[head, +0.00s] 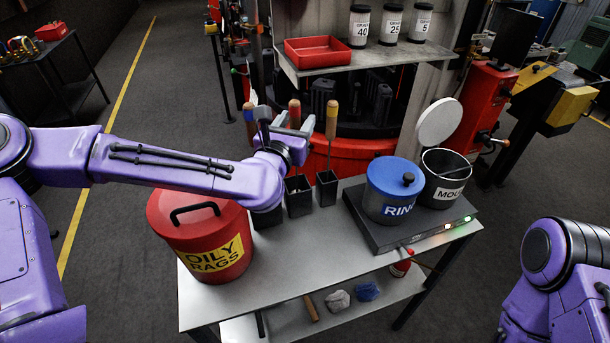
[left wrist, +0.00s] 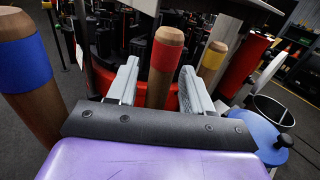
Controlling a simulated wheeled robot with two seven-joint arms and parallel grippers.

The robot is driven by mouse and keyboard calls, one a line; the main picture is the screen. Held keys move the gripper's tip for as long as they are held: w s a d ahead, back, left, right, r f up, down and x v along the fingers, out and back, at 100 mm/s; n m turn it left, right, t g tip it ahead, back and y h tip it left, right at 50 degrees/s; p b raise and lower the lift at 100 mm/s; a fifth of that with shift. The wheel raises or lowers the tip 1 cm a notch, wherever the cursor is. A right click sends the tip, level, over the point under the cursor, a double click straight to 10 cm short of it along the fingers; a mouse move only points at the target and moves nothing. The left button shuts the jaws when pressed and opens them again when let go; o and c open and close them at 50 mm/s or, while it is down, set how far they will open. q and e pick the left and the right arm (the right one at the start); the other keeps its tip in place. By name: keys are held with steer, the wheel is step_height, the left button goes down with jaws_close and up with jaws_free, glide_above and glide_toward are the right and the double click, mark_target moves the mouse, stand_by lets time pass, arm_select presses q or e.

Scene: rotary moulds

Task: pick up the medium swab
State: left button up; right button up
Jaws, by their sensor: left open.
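Three swabs with wooden handles stand in black holders (head: 298,197) on the metal table: one with a blue band (head: 249,116), one with a red band (head: 295,113) and one with a yellow band (head: 331,119). No size label shows on them; the red-banded one is the middle one. My left gripper (head: 293,126) is open at the red-banded handle. In the left wrist view its fingers (left wrist: 158,82) stand on either side of the red-banded handle (left wrist: 163,72), with gaps visible. The swabs' lower ends are hidden. My right gripper is out of view.
A red oily-rags can (head: 190,245) stands left under my left arm. A blue-lidded pot (head: 390,195) and an open black pot (head: 445,175) sit on a dark plate at right. A shelf with a red tray (head: 318,51) is behind. The table's front middle (head: 310,255) is clear.

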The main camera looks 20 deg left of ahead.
arm_select(q)
steer(key=shift+w+f, duration=0.2)
steer(key=shift+s+a+r, duration=0.15)
steer(key=shift+s+r, duration=0.05)
steer(key=shift+s, duration=0.15)
jaws_close()
steer(key=shift+w+f, duration=0.1)
steer(key=shift+w, duration=0.05)
